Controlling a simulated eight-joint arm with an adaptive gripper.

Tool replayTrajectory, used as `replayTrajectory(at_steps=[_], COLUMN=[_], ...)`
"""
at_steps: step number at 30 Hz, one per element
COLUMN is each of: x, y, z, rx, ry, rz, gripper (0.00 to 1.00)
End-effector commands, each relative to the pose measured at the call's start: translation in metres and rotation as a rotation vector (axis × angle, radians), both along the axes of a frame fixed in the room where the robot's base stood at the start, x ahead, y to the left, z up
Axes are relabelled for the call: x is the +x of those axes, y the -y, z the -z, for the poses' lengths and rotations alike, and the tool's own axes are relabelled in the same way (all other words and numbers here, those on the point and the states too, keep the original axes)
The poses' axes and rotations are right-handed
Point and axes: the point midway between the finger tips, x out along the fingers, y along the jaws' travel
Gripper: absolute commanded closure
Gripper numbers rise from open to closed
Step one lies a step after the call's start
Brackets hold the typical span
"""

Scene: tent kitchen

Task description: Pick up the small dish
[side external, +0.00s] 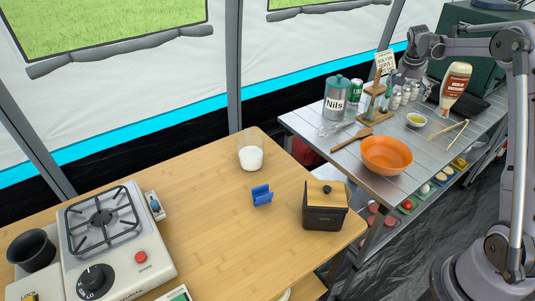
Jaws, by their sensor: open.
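The small dish (416,120) is a small pale bowl with something yellow-green in it. It sits on the grey slatted metal table (345,160), behind and right of the orange bowl (387,154). My gripper (408,72) hangs above the back part of that table, up and slightly left of the small dish and apart from it. It is small in this view, but it looks open and empty.
Near the small dish are an upright sauce bottle (455,88), wooden sticks (449,130), several small jars and a wooden stand (375,100). A wooden spoon (352,138) lies left of the orange bowl. A wooden table (200,235) with a stove (108,240) stands in front.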

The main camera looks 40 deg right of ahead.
Motion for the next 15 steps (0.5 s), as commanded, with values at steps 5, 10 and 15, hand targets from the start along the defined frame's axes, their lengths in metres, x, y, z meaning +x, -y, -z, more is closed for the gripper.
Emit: replayTrajectory(at_steps=[5,10,15], x=[-0.013,-0.018,-0.018], y=[0.046,0.06,0.069], z=[0.03,0.043,0.064], rx=[0.002,0.003,0.003], ry=[-0.01,-0.013,-0.013], rz=[0.131,0.174,0.175], gripper=[0.0,0.0,0.0])
